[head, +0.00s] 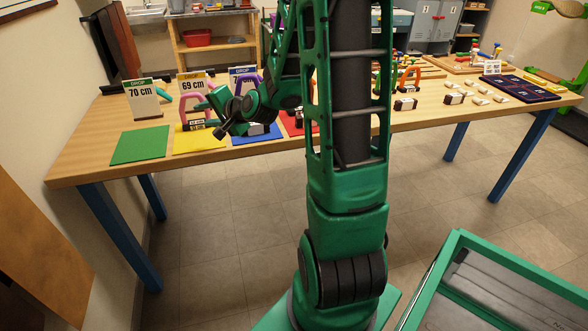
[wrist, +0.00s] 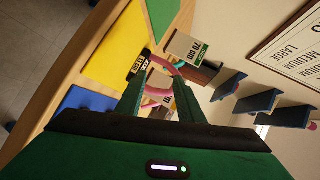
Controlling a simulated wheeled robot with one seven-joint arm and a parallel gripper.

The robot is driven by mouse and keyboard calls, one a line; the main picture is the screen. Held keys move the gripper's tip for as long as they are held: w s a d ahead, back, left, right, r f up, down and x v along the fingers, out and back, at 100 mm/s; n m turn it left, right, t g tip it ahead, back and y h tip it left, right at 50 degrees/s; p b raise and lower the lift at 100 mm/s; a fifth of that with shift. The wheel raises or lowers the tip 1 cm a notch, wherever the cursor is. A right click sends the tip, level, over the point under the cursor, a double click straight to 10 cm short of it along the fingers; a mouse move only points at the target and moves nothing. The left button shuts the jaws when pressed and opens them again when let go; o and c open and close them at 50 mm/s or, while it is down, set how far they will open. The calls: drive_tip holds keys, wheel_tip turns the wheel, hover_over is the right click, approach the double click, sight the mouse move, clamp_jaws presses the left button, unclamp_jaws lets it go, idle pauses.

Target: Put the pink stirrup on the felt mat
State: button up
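The pink stirrup (head: 186,106) stands at the back of the yellow mat (head: 199,141), in front of the 69 cm sign. Its dark base carries a white label. In the wrist view the pink stirrup (wrist: 164,65) shows just beyond and between my two green fingertips. My gripper (head: 204,101) points left, right beside the stirrup; in the wrist view my gripper (wrist: 160,80) has its fingers apart. Whether a finger touches the stirrup I cannot tell. Flat green (head: 140,145), blue (head: 255,134) and red mats lie on the same table; which is felt is not clear.
Drop signs for 70 cm (head: 144,100) and 69 cm (head: 191,82) stand along the back edge. A purple stirrup (head: 249,86) is close behind my gripper, partly hidden. The table (head: 110,127) holds small blocks and a dark board (head: 526,88) at right.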

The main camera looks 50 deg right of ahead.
drive_tip(key=s+a+n+g, duration=0.1)
drive_tip(key=s+n+g, duration=0.3)
drive_tip(key=s, duration=1.5)
drive_tip(key=s+a+n+g, duration=0.1)
drive_tip(key=s+n+g, duration=0.4)
drive_tip(key=s, duration=1.5)
drive_tip(key=g, duration=0.4)
drive_tip(key=shift+s+f, duration=0.25)
drive_tip(key=shift+f, duration=0.15)
